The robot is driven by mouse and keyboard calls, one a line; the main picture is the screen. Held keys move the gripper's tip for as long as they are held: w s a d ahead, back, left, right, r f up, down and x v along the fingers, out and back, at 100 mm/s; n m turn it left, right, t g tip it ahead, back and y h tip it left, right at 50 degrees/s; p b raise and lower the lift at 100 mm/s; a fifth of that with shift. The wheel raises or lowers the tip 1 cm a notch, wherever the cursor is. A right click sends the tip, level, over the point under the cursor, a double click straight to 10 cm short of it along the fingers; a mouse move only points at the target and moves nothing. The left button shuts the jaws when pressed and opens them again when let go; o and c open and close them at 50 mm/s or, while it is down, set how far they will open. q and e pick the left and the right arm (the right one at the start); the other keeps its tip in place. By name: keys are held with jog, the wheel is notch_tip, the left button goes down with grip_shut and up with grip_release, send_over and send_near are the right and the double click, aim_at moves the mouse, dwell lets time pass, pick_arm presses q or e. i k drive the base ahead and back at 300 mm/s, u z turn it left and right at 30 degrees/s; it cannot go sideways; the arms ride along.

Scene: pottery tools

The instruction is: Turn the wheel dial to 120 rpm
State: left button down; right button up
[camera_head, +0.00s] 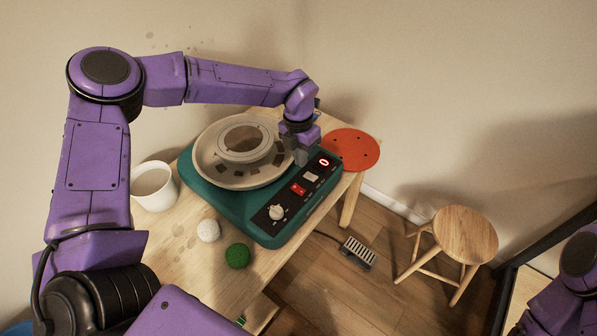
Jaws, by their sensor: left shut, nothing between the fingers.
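The teal pottery wheel (225,208) stands on the wooden table, with a black control panel (262,218) along its right front edge. The pale dial (277,212) is at the panel's near end. A red switch (298,189) and a pale button (311,177) come further along, then a red display (324,162) that seems to read 0. My left gripper (301,161) is shut and empty, pointing down over the far end of the panel, beside the display and away from the dial. I cannot tell whether its tips touch anything. My right gripper is out of view.
A round wheel head with a grey ring (243,140) sits in the splash pan (210,165). A white cup (153,187), white ball (208,230), green ball (238,256) and orange disc (352,150) are on the table. A stool (465,235) and pedal (357,252) stand on the floor.

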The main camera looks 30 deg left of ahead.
aim_at(276, 213)
jog(key=k, duration=2)
